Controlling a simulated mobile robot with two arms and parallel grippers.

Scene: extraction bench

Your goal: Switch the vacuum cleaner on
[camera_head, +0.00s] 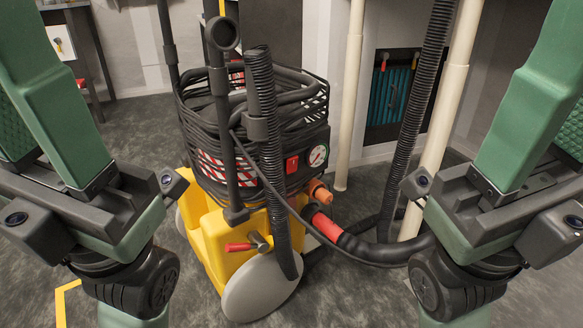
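The vacuum cleaner (213,250) stands on the floor at centre. It has a yellow base, a grey wheel (262,287) and a black upper body wrapped in loops of cable or hose. A red switch (292,164) sits on its black front panel beside a round gauge (318,154). I cannot tell the switch's position. My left gripper (40,100) points up at the left edge, and my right gripper (537,100) mirrors it at the right edge. Both are apart from the cleaner, and their fingertips are outside the picture. I see nothing held.
A black ribbed hose (268,150) runs down the cleaner's front. A hose with a red collar (326,226) leads right from an orange fitting (319,192). Pale vertical pipes (350,100) and another ribbed hose (412,120) stand to the right. The left rear floor is clear.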

